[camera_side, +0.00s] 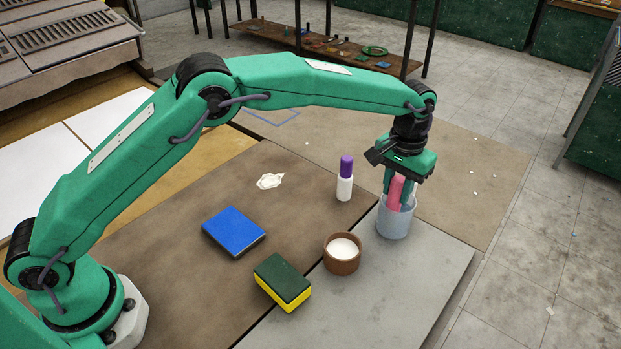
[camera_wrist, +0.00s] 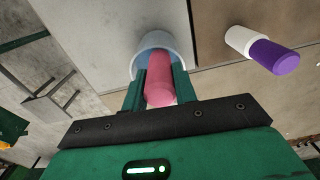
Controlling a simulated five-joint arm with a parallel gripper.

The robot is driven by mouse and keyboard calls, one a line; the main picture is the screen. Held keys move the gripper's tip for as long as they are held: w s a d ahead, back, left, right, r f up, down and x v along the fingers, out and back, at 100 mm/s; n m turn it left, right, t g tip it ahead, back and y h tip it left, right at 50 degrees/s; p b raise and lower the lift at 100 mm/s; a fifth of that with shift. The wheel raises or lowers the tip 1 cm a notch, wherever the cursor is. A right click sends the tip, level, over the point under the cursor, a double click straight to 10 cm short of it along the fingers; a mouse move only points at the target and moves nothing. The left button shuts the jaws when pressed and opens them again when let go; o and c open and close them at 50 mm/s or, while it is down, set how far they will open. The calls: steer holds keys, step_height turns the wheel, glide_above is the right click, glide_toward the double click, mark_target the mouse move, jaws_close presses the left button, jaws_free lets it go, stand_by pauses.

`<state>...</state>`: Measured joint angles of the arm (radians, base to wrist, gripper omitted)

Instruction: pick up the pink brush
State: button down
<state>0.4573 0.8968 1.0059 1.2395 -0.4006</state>
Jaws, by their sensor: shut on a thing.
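The pink brush (camera_side: 395,192) stands in a pale grey-blue cup (camera_side: 393,223) at the right of the work surface. My gripper (camera_side: 398,197) points down over the cup, its fingers on either side of the brush and reaching to the cup's mouth. In the wrist view my gripper (camera_wrist: 160,88) is shut on the pink brush (camera_wrist: 160,82), which lies between the two green fingers. The cup (camera_wrist: 158,44) shows behind the brush there. The brush's lower end is hidden inside the cup.
A white bottle with a purple cap (camera_side: 345,180) stands left of the cup. A brown bowl of white stuff (camera_side: 342,262) is in front. A yellow-green sponge (camera_side: 282,281), a blue block (camera_side: 233,232) and a white smear (camera_side: 270,181) lie further left. The front right surface is clear.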

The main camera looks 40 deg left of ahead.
step_height(320, 180, up, 10)
steer(key=shift+f, duration=0.1)
stand_by(0.4)
